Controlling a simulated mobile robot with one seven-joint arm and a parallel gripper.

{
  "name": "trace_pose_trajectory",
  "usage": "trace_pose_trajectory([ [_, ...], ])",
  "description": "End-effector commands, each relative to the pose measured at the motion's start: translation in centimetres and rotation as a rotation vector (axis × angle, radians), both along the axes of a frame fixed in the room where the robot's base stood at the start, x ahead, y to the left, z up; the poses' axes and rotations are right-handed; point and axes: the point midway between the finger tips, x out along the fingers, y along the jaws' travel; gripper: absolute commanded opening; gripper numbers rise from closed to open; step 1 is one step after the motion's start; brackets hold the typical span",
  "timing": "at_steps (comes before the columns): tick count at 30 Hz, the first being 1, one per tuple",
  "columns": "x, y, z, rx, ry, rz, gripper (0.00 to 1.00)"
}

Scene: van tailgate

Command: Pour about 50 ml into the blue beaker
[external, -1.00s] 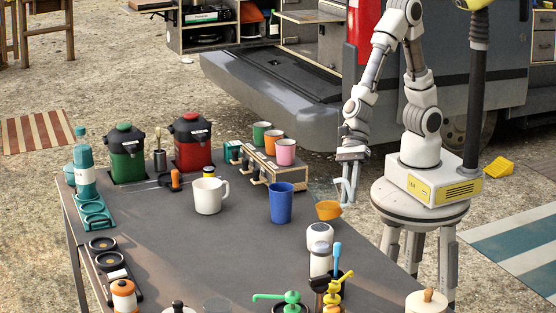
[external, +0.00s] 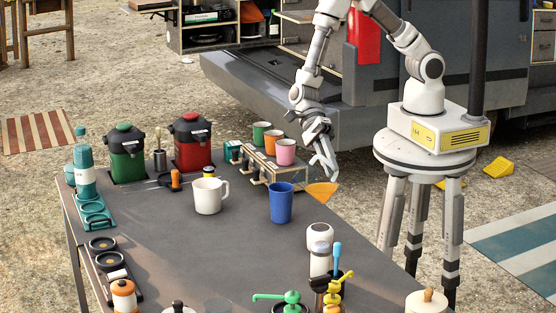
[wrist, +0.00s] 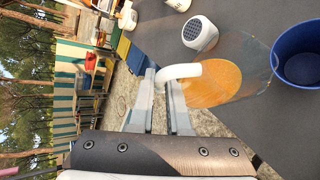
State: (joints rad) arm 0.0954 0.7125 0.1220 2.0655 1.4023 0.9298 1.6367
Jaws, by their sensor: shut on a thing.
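The blue beaker (external: 281,203) stands upright on the grey table near its right edge. In the wrist view the blue beaker (wrist: 283,42) shows its open mouth, and I see no orange inside. My gripper (external: 328,165) is shut on the white handle of a clear jug. In the wrist view the fingers (wrist: 166,98) pinch the handle (wrist: 180,71). Orange liquid (external: 322,191) shows in the jug, to the right of the beaker and apart from it in the external view. The jug (wrist: 256,66) looks tilted, and its clear walls are hard to make out.
A white mug (external: 208,196) stands left of the beaker. A wooden rack (external: 262,166) with green, orange and pink cups is behind it. A white-topped grinder (external: 320,238) and several pump bottles stand in front. The table's middle left is clear.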

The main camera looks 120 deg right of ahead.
Motion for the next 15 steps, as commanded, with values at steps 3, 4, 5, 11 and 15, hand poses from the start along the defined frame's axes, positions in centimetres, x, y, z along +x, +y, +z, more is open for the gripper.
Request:
trace_pose_trajectory([
  [3, 0.3, -0.2, 0.7, 0.035, 0.039, 0.000, 0.00],
  [4, 0.3, -0.3, 0.8, 0.043, 0.048, 0.000, 0.00],
  [5, 0.4, -0.3, 0.8, 0.049, 0.056, -0.001, 0.00],
  [11, 0.6, -0.5, 1.3, 0.084, 0.096, 0.000, 0.00],
  [15, 0.8, -0.6, 1.5, 0.100, 0.115, -0.001, 0.00],
])
